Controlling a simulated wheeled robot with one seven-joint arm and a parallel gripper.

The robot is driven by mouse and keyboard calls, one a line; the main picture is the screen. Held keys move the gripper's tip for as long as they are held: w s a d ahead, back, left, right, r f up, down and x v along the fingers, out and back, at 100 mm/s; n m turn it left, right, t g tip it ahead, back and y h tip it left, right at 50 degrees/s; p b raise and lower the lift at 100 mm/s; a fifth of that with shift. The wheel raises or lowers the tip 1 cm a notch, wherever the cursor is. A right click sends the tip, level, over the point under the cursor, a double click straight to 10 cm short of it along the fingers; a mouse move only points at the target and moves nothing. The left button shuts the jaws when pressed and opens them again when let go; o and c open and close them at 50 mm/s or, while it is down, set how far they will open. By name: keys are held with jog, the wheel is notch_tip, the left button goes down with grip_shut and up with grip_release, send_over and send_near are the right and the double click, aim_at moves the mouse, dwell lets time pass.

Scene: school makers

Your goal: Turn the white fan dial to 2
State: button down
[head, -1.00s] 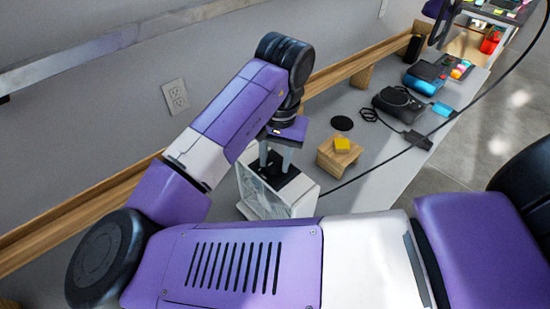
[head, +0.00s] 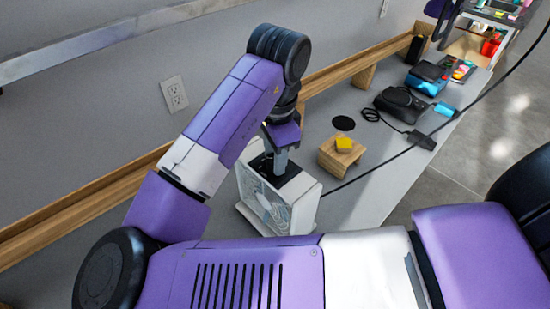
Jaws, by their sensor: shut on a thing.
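The white fan (head: 303,208) stands upright on the grey bench top, with its grille facing the lower left. It has a black panel (head: 291,183) on its top. My gripper (head: 278,170) points straight down at that panel, fingertips at panel height. It is shut on the fan dial, which the fingers hide. The fingers line up one behind the other in this view, so only one shows clearly. The dial's pointer and its number marks cannot be read.
A black disc (head: 343,123) lies behind the stand. A black device (head: 402,103) with a cable sits farther back. A wooden rail (head: 110,191) runs along the wall.

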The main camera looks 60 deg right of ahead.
jog(key=m+b, duration=0.1)
jog(key=m, duration=0.4)
jog(key=shift+b, duration=0.3)
dwell(0.4)
jog(key=c, duration=0.9)
grip_release()
jog(key=shift+s+a+r, duration=0.1)
jog(key=shift+a+r, duration=0.05)
jog(key=shift+r, duration=1.85)
jog(key=shift+a+r, duration=0.1)
jog(key=shift+r, duration=1.85)
